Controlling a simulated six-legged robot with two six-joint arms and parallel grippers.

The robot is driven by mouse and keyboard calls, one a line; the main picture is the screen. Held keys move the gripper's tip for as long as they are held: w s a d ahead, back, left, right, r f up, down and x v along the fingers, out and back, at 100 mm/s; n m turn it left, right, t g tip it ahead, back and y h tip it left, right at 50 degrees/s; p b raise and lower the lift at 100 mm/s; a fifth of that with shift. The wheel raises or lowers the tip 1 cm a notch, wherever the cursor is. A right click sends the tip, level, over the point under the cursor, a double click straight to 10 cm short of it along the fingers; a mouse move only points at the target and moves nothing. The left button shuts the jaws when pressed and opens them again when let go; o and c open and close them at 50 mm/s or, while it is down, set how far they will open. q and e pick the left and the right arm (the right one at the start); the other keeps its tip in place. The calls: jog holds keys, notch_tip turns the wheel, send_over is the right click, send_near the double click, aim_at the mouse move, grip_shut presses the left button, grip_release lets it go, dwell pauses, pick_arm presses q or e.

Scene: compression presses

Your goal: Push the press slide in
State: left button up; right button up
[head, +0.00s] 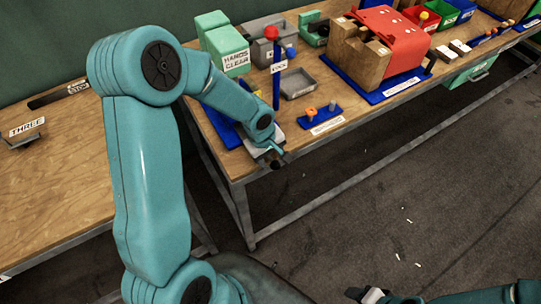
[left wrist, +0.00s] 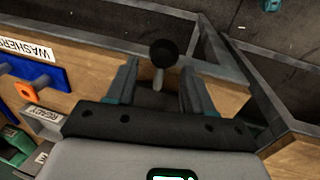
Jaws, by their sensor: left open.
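The press slide's black round knob on a short pale stem (left wrist: 163,54) shows in the left wrist view, near the bench edge. My left gripper (left wrist: 158,72) is open, with one finger on each side of the knob and stem. I cannot tell whether either finger touches it. In the head view my left gripper (head: 274,161) is at the front left corner of the right bench, and the arm hides much of the slide and the blue press base (head: 222,128). My right gripper (head: 375,296) shows only in part at the bottom edge, its jaws unclear.
A green HANDS CLEAR box (head: 228,50), a red-topped blue post (head: 276,75) and a grey tray (head: 297,83) stand close to the left arm.

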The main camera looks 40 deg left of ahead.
pick_arm(q)
jog(key=shift+f, duration=0.2)
jog(key=shift+c, duration=0.3)
grip_shut()
dwell(1.1)
